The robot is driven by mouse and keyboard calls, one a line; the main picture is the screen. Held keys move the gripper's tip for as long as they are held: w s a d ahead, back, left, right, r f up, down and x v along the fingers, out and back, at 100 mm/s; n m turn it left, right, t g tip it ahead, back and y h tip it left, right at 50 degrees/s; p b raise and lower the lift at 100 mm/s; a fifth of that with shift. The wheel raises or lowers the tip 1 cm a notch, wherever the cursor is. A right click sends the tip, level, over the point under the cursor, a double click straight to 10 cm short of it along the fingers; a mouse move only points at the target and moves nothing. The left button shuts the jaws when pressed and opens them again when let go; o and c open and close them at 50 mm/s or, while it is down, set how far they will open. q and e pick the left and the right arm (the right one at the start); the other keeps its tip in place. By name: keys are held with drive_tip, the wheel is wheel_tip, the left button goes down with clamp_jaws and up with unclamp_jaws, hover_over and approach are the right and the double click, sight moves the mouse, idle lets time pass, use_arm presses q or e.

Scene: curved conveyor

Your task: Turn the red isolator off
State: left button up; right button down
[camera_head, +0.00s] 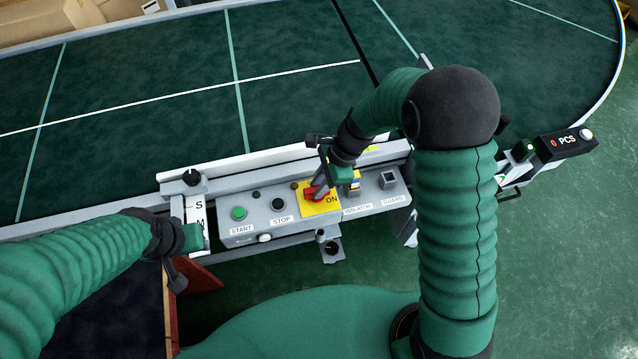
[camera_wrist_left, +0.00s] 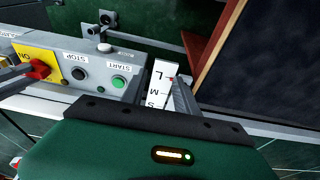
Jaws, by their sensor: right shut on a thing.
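The red isolator handle (camera_head: 314,193) sits on a yellow plate (camera_head: 331,207) marked ON, on the front of the grey control box. My right gripper (camera_head: 320,183) reaches down from above and is shut on the handle, hiding part of it. The handle also shows at the left edge of the left wrist view (camera_wrist_left: 38,70), with a grey finger against it. My left gripper (camera_wrist_left: 160,92) is open, its fingers apart on either side of a white S-M-L scale (camera_wrist_left: 160,80). In the head view its fingertips are mostly hidden.
A green START button (camera_head: 238,213) and a black STOP button (camera_head: 278,204) are left of the isolator. A GUARD socket (camera_head: 388,179) is to its right. The dark green conveyor (camera_head: 150,100) curves behind the box. A PCS counter (camera_head: 566,142) stands at far right.

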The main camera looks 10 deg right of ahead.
idle(0.3)
drive_tip(key=shift+w+r+n+g+p, duration=0.1)
drive_tip(key=shift+r+n+g+p, duration=0.15)
drive_tip(key=shift+n+p, duration=0.65)
drive_tip(key=shift+w+n+g+p, duration=0.1)
drive_tip(key=shift+n+g+p, duration=0.45)
drive_tip(key=shift+n+p, duration=0.65)
drive_tip(key=n+g+h+p, duration=0.1)
drive_tip(key=n+p, duration=0.1)
drive_tip(key=n, duration=0.2)
drive_tip(key=shift+w+a+f+p, duration=0.1)
drive_tip(key=shift+p, duration=0.3)
drive_tip(key=n+h, duration=0.1)
drive_tip(key=n, duration=0.1)
drive_tip(key=n+g+p, duration=0.1)
drive_tip(key=n, duration=0.1)
drive_tip(key=shift+w+a+n+h, duration=0.1)
drive_tip(key=shift+n+h, duration=0.3)
drive_tip(key=n+h, duration=0.1)
drive_tip(key=n, duration=0.1)
drive_tip(key=n+p, duration=0.1)
drive_tip(key=n, duration=0.1)
drive_tip(key=shift+a+f+n+g+h, duration=0.1)
drive_tip(key=shift+n+g+h, duration=0.3)
drive_tip(key=c, duration=1.3)
unclamp_jaws()
